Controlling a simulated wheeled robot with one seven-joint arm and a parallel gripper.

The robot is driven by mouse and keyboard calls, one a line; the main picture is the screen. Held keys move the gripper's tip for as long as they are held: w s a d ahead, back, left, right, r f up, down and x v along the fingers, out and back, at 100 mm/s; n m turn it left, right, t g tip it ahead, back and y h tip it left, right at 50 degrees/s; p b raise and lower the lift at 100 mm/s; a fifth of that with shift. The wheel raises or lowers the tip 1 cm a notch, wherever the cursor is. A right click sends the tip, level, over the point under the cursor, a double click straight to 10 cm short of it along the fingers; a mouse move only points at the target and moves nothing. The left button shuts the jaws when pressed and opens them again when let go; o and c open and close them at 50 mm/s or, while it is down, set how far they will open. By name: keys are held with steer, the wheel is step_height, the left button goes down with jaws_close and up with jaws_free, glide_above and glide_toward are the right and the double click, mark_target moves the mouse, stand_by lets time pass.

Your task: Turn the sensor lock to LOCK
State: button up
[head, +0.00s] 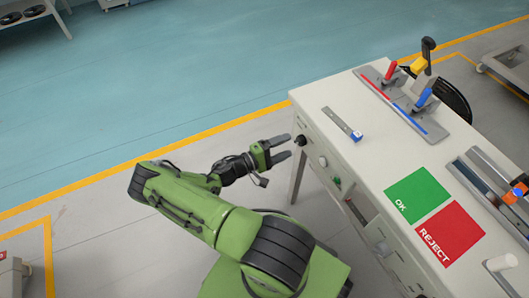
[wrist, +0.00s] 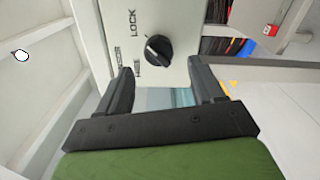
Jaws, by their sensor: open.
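The sensor lock is a round black knob (wrist: 158,49) on the pale front panel in the wrist view. The word LOCK stands at its upper left. A second label lies at its lower left, partly legible, and a sensor label beside that is partly hidden by a finger. The knob's raised grip looks slanted; I cannot tell exactly where it points. In the head view the knob (head: 300,141) is small and dark at the bench's near left corner. My gripper (head: 289,147) is open and empty in front of it. In the wrist view its fingertips (wrist: 160,67) are spread below the knob, apart from it.
The bench (head: 314,100) carries a metal strip (head: 340,122), a clamp fixture (head: 405,104), a green OK patch (head: 417,196) and a red REJECT patch (head: 450,234). Other panel controls sit right of the knob. Open floor (head: 130,100) lies left of the bench.

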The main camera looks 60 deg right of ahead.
steer(key=p+v, duration=0.1)
steer(key=v, duration=1.1)
